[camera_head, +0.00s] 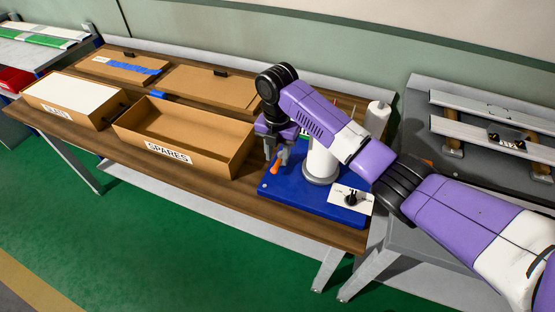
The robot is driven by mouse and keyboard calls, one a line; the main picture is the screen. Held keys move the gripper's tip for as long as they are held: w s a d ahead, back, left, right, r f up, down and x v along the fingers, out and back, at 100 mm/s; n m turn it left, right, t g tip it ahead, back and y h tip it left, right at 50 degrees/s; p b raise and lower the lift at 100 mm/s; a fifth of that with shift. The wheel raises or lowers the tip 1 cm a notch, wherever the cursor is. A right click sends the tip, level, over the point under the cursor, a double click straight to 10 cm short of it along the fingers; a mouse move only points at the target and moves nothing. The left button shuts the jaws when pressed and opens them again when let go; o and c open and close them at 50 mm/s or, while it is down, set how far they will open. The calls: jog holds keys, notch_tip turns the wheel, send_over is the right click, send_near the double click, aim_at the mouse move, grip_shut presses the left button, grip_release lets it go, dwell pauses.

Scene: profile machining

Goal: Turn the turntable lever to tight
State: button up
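A blue base plate (300,203) lies on the right end of the wooden bench, with a white upright cylinder (320,165) on it, partly behind my arm. At its front right corner is a white card (362,203) with a small black lever-like knob (351,198); its markings are too small to read. An orange handle (275,167) stands at the plate's left side. My gripper (277,153) points down just above the orange handle. Whether its fingers touch the handle, or are open or shut, is too small to tell.
An open cardboard box marked SPARES (170,153) stands left of the plate. A white-topped box (70,95) and flat cardboard boxes (200,88) are further left and behind. A white bottle-like object (377,117) stands behind the plate. A grey table (425,190) with rails adjoins at right.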

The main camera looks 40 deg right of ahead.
aim_at(277, 164)
jog(key=shift+r+b, duration=0.35)
jog(key=shift+r, duration=2.35)
